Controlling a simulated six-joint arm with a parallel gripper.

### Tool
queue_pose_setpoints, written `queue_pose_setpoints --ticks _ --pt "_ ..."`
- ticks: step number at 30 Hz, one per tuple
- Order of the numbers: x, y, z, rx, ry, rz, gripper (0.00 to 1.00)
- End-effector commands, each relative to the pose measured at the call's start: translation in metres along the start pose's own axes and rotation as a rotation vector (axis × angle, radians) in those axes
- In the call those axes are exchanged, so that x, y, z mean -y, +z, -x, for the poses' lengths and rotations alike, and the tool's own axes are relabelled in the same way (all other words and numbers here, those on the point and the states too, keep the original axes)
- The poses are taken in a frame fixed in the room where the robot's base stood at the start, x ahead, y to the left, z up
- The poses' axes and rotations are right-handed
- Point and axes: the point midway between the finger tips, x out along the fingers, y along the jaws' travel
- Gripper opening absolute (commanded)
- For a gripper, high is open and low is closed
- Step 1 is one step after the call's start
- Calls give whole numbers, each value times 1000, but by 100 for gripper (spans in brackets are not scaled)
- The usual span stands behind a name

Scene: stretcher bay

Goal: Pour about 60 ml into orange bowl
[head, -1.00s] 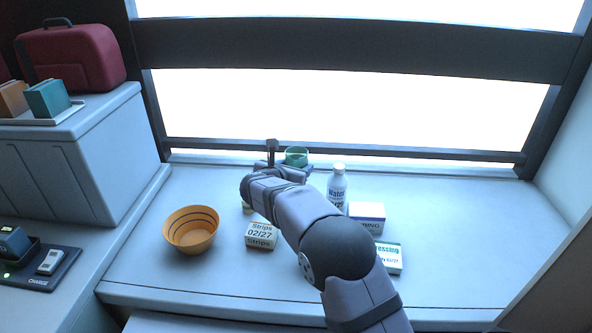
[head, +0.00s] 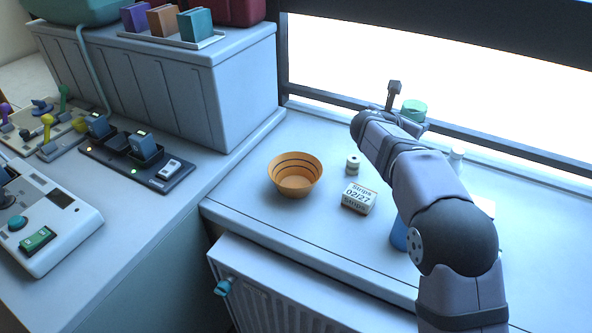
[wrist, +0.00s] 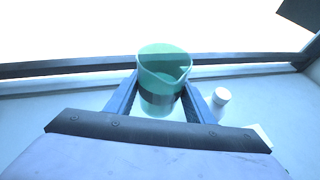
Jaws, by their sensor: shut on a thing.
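The orange bowl (head: 295,184) with dark rings stands on the counter, left of my arm in the head view; its visible inside shows no liquid. My gripper (wrist: 158,98) is shut on a green see-through cup (wrist: 163,62) with a pouring lip. The cup also shows in the head view (head: 414,108), beyond my wrist and near the window, roughly upright. A darker band shows low in the cup in the wrist view; I cannot tell whether it is liquid or the gripper behind the wall.
A Strips box (head: 358,198) and a small roll (head: 353,165) stand between bowl and arm. A white-capped bottle (wrist: 221,97) is right of the cup. A blue item (head: 399,234) is partly hidden by my arm. The window frame (head: 470,137) is close behind.

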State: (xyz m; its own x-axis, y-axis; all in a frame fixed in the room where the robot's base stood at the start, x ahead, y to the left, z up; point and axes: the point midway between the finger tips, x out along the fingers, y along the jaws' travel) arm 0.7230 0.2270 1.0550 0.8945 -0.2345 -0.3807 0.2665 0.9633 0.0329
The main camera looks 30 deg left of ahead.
Motion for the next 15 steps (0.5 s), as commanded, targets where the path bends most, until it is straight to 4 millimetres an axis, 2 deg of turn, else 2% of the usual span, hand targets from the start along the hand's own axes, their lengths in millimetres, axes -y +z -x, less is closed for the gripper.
queue_pose_setpoints --ticks 8,15 --pt "-42 -14 22 6 62 23 23" --pt "-99 -34 63 4 161 64 23"
